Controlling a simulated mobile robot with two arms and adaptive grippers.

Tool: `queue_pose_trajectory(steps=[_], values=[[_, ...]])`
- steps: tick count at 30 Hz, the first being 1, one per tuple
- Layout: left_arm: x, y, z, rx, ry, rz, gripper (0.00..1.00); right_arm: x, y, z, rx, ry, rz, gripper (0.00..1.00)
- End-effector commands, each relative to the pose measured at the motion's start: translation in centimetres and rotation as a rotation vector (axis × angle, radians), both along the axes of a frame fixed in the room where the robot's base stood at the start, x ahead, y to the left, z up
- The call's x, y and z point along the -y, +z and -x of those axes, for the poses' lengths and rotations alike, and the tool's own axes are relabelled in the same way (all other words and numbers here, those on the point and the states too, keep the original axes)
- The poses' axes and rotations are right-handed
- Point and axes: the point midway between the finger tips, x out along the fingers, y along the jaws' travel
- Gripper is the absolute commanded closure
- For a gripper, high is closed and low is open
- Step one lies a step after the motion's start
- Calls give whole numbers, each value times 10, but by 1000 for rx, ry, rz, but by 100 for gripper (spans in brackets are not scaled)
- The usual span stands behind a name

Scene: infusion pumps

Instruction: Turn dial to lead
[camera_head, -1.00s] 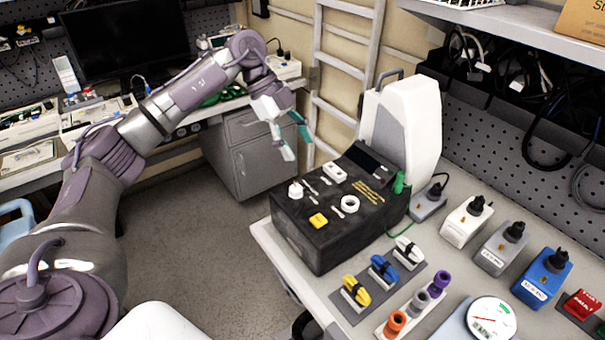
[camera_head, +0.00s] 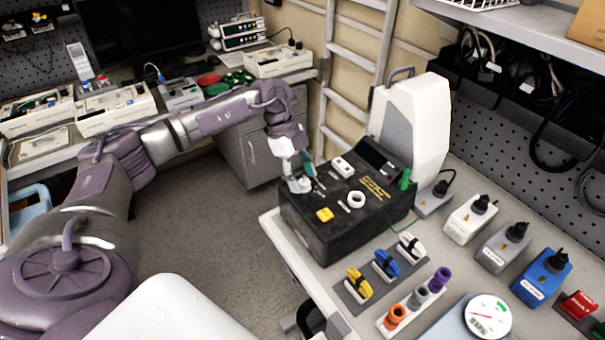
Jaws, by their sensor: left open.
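The black test box (camera_head: 300,232) stands at the left end of the right-hand bench. Its top carries a small white dial (camera_head: 300,188) at the left corner, a white ring-shaped knob (camera_head: 357,199), a white switch block (camera_head: 343,167) and a yellow button (camera_head: 325,215). The labels are too small to read. My left gripper (camera_head: 300,174) is open and points down over the white dial, its fingertips at or just beside it. The fingers partly hide this dial, and I cannot tell whether they touch it. My right gripper is not in view.
A white device (camera_head: 413,120) stands behind the box, with a green connector (camera_head: 405,180) beside it. Yellow, blue and white clips (camera_head: 384,264), coloured sockets (camera_head: 396,315) and a round gauge (camera_head: 487,316) lie in front and right. Open floor (camera_head: 200,245) is at left.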

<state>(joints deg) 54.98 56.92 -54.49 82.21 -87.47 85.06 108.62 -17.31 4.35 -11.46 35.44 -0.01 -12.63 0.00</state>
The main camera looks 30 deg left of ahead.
Motion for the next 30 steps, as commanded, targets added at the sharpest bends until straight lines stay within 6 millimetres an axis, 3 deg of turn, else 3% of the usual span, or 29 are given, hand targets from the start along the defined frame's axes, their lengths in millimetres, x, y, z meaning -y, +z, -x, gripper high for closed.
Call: queue_pose_trajectory(steps=[11,21,30], values=[[2,-6,0,1,0,0,43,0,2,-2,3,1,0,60],[2,-6,0,1,-1,0,98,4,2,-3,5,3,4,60],[2,-6,-1,2,-28,0,100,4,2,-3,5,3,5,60]])
